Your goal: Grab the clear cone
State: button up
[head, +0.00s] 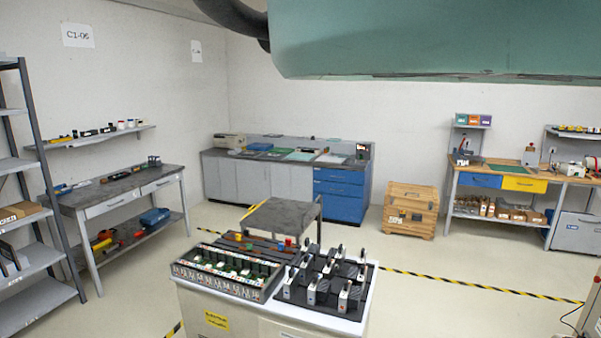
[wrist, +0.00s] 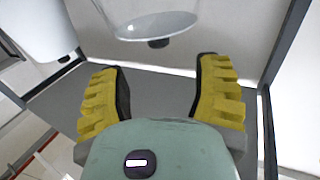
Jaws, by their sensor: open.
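My gripper (wrist: 158,66) shows in the wrist view with two ribbed yellow fingers spread wide apart. It is open, and nothing is between the fingers. Beyond the fingertips, at the top of the wrist view, is a pale see-through dish-like shape (wrist: 158,25) with a small dark piece under it. It may be the clear cone, but its upper part is cut off by the frame edge, so I cannot be sure. It looks apart from the fingers. I cannot make out a clear cone in the head view, where a large teal body part of mine covers the upper right.
In the wrist view, a grey surface (wrist: 150,92) lies beyond the fingers, with a white rounded thing (wrist: 38,25) at left. In the head view, a cart (head: 320,323) holding two dark racks stands in front.

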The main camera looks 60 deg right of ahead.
jog(key=shift+p+x, duration=0.65)
jog(key=shift+x, duration=0.75)
jog(key=shift+w+a+r+p, duration=0.1)
jog(key=shift+a+r+p, duration=0.1)
jog(key=shift+a+p, duration=0.65)
jog(key=p+x, duration=0.2)
jog(key=p, duration=0.1)
jog(key=shift+w+a+f, duration=0.1)
jog(key=shift+w+a+f+p, duration=0.1)
jog(key=shift+w+a+p, duration=0.05)
jog(key=shift+a+p, duration=0.4)
jog(key=shift+a, duration=0.1)
jog(key=shift+o, duration=0.2)
jog(key=shift+f, duration=0.1)
jog(key=shift+w, duration=0.1)
grip_shut()
